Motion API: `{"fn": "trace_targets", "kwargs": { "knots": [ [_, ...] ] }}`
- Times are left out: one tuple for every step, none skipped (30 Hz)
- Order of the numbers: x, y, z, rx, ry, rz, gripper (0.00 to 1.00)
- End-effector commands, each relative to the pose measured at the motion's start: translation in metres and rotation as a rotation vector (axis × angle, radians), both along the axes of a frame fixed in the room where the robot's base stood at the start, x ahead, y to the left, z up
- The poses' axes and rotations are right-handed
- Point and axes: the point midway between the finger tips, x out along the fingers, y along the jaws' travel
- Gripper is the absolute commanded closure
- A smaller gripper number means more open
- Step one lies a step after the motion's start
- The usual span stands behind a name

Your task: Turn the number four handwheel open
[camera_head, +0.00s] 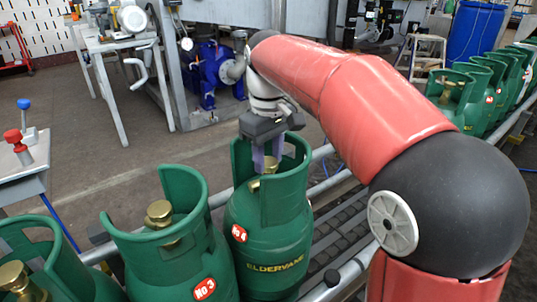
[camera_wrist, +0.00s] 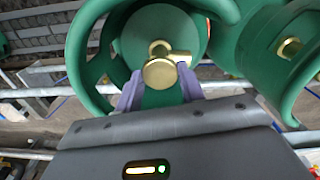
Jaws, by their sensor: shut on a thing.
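The number four gas cylinder (camera_head: 268,235) is green, with a red "No 4" label and the word ELDERVANE. It stands upright in the row on the conveyor. Its brass handwheel (camera_wrist: 160,73) sits inside the green collar, partly hidden by my fingers in the head view. My gripper (camera_head: 267,166) reaches down into the collar from above. In the wrist view its two purple fingers (camera_wrist: 161,90) are on either side of the handwheel, shut on it. How far the handwheel is turned cannot be told.
The number three cylinder (camera_head: 180,255) stands to the left, with its own brass handwheel (camera_head: 160,213). Another green cylinder (camera_head: 75,270) is at the lower left. Several more cylinders (camera_head: 470,95) line the conveyor at the right. A small table with red and blue knobs (camera_head: 30,170) is at the left.

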Motion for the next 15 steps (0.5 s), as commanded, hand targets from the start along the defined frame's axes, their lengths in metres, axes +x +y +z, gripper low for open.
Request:
{"fn": "trace_targets", "kwargs": {
  "knots": [
    [0.0007, 0.0008, 0.0008, 0.003, -0.004, 0.0, 0.84],
    [0.0007, 0.0009, 0.0008, 0.003, -0.004, 0.0, 0.84],
    [0.0007, 0.001, 0.0008, 0.003, -0.004, 0.0, 0.84],
    [0.0007, 0.0009, 0.0008, 0.003, -0.004, 0.0, 0.59],
    [0.0007, 0.0009, 0.0008, 0.003, -0.004, 0.0, 0.55],
    [0.0006, 0.0008, 0.0007, 0.003, -0.004, 0.0, 0.5],
    [0.0005, 0.0008, 0.0007, 0.002, -0.004, 0.0, 0.46],
    [0.0004, 0.0007, 0.0006, 0.002, -0.004, -0.001, 0.42],
    [0.0004, 0.0006, 0.0006, 0.001, -0.003, -0.001, 0.4],
    [0.0004, 0.0006, 0.0005, 0.001, -0.003, -0.001, 0.4],
    [0.0004, 0.0005, 0.0005, 0.001, -0.003, -0.001, 0.4],
    [0.0003, 0.0004, 0.0004, 0.002, -0.002, -0.001, 0.4],
    [0.0003, 0.0004, 0.0004, 0.001, -0.001, -0.001, 0.4],
    [0.0003, 0.0004, 0.0004, 0.001, -0.001, -0.001, 0.4],
    [0.0002, 0.0004, 0.0004, 0.001, -0.001, -0.001, 0.4]
  ]
}}
